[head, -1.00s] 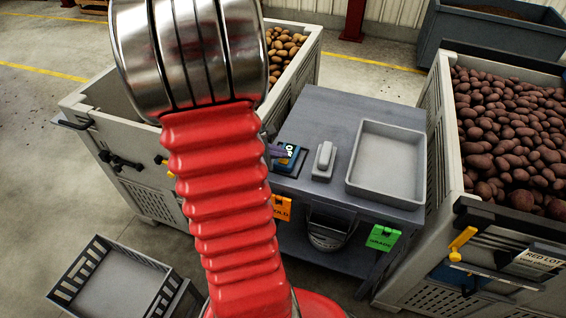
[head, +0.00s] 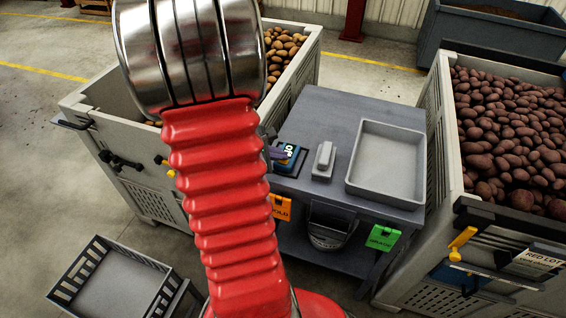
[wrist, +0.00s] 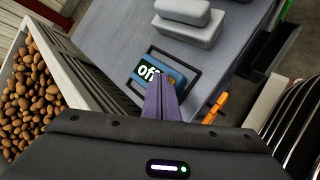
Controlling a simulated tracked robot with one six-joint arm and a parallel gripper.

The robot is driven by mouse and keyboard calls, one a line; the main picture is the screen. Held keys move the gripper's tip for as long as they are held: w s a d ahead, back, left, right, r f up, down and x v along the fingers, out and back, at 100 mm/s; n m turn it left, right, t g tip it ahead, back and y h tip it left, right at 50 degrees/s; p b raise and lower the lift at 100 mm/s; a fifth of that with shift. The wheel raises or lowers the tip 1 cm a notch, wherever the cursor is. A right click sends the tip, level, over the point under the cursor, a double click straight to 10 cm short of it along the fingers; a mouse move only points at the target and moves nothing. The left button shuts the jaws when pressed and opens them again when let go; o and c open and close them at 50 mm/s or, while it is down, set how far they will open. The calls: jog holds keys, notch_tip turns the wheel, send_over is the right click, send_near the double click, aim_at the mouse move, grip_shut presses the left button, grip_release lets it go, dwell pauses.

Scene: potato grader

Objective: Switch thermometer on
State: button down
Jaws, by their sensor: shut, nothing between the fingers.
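The thermometer (wrist: 150,71) is a small blue unit with a dark display that reads "off". It lies in a dark frame on the grey table in the wrist view. In the head view the thermometer (head: 290,153) shows just right of my arm, partly hidden. My gripper (wrist: 161,84) has its purple fingers shut together with nothing between them. The fingertips overlap the lower edge of the thermometer in the wrist view. I cannot tell whether they touch it. In the head view only a bit of purple finger shows beside the thermometer.
A grey scale-like block (head: 323,160) and a shallow grey tray (head: 358,190) are on the table (head: 318,105). An orange tag (head: 281,207) and a green tag (head: 383,238) hang at its front. Potato bins stand left (head: 83,112) and right (head: 437,130). A slatted crate (head: 150,262) is at lower left.

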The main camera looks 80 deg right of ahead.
dwell(0.8)
jog(key=shift+r, duration=0.45)
notch_tip(320, 180, up, 6)
dwell(0.9)
dwell(0.6)
